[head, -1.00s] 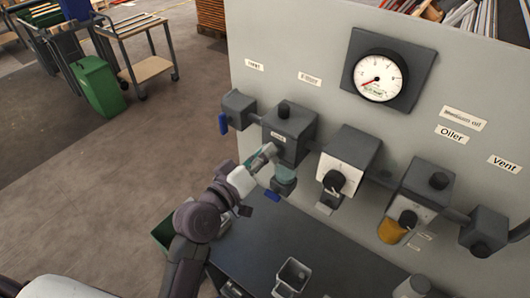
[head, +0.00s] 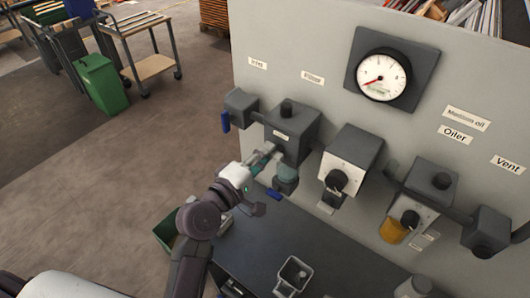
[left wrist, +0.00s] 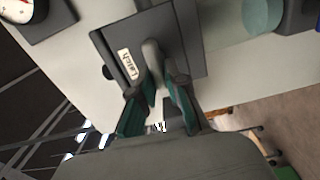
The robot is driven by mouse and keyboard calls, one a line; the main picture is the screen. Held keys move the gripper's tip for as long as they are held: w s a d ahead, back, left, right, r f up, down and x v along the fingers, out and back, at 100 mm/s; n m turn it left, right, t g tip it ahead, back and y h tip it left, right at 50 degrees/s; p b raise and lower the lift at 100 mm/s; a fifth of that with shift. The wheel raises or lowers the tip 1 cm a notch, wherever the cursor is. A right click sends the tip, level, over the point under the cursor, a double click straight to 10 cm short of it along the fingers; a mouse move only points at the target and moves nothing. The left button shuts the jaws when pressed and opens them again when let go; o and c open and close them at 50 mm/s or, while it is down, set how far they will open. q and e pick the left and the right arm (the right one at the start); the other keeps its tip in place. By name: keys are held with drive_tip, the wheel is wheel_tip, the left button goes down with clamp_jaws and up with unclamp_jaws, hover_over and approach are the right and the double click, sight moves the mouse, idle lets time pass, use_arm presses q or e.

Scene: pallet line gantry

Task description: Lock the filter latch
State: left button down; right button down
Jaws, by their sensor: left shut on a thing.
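The filter unit (head: 293,125) is a dark grey block on the panel, with a round knob on top and a teal-tinted bowl (head: 287,174) below. In the left wrist view its face carries a "Latch" label (left wrist: 129,64) and a grey rounded latch lever (left wrist: 152,52). My left gripper (head: 266,154), with teal fingers, is at the block's left lower side. In the left wrist view my left gripper (left wrist: 160,90) is shut on the latch lever, one finger on each side. The lever's end between the fingers is partly hidden. My right gripper is not in view.
The blue inlet handle (head: 225,122) is left of the filter. A regulator (head: 350,160), an amber oiler bowl (head: 393,231) and a gauge (head: 381,77) are to the right. A blue handle (head: 273,194) hangs below the filter.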

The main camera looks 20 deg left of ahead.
use_arm(q)
drive_tip(key=shift+n, duration=0.3)
drive_tip(key=c, duration=1.2)
unclamp_jaws()
drive_tip(key=v, duration=1.2)
drive_tip(key=shift+f, duration=0.1)
